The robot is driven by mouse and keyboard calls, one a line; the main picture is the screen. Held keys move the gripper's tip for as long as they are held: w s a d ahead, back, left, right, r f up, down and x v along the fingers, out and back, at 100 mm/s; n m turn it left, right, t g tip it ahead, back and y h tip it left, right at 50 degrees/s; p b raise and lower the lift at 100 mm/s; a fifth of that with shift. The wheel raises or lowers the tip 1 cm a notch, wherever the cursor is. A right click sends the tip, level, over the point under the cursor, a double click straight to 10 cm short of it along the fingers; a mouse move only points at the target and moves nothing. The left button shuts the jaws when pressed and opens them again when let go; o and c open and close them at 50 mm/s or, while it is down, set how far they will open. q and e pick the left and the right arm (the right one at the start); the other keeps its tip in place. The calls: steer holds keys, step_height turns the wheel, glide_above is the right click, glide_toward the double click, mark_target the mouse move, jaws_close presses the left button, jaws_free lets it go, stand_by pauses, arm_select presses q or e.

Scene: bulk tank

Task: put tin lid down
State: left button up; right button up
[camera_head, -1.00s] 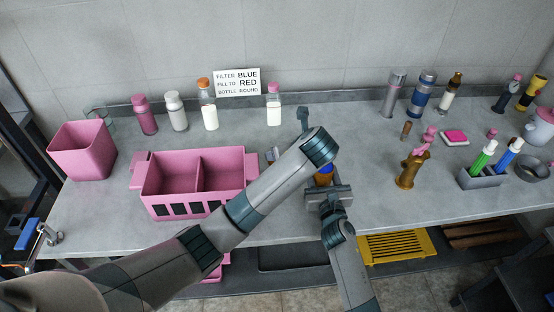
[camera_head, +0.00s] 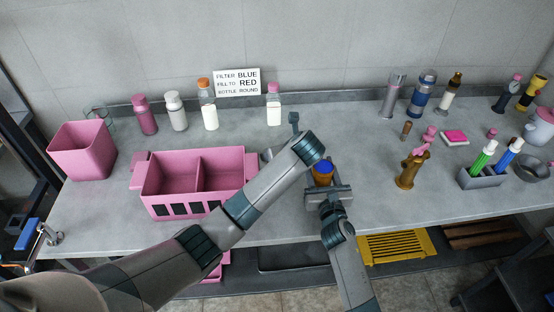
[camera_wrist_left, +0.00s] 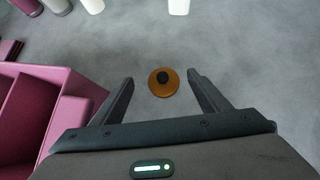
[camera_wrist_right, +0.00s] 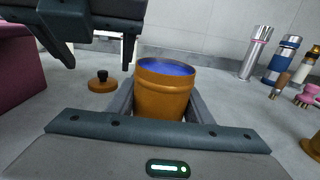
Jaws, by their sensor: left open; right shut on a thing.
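The tin lid is an orange-brown disc with a black knob (camera_wrist_left: 163,82); it lies flat on the grey counter. It also shows in the right wrist view (camera_wrist_right: 102,82), left of the tin. In the head view my left arm hides it. My left gripper (camera_wrist_left: 160,78) is open and empty above the lid, its fingers apart on either side of it in the left wrist view. My right gripper (camera_wrist_right: 160,100) is shut on the orange tin (camera_wrist_right: 163,97), which stands upright, uncovered, with blue inside. The tin also shows in the head view (camera_head: 322,174).
A pink two-compartment caddy (camera_head: 197,208) stands left of the arms, with a pink bin (camera_head: 82,152) farther left. Several bottles (camera_head: 209,112) line the back near a sign (camera_head: 237,82). A brass tap-like piece (camera_head: 408,172) and a pen rack (camera_head: 482,179) stand right.

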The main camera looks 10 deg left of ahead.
arm_select(q)
steer(key=shift+d+x, duration=0.15)
steer(key=shift+x, duration=1.15)
steer(key=shift+d+x, duration=0.1)
steer(key=shift+x, duration=1.2)
steer(key=shift+f, duration=0.2)
steer(key=shift+s, duration=0.1)
steer(key=shift+c, duration=0.6)
steer(key=c, duration=1.1)
steer(key=shift+r, duration=0.1)
step_height(320, 180, up, 10)
steer(key=shift+f, duration=0.1)
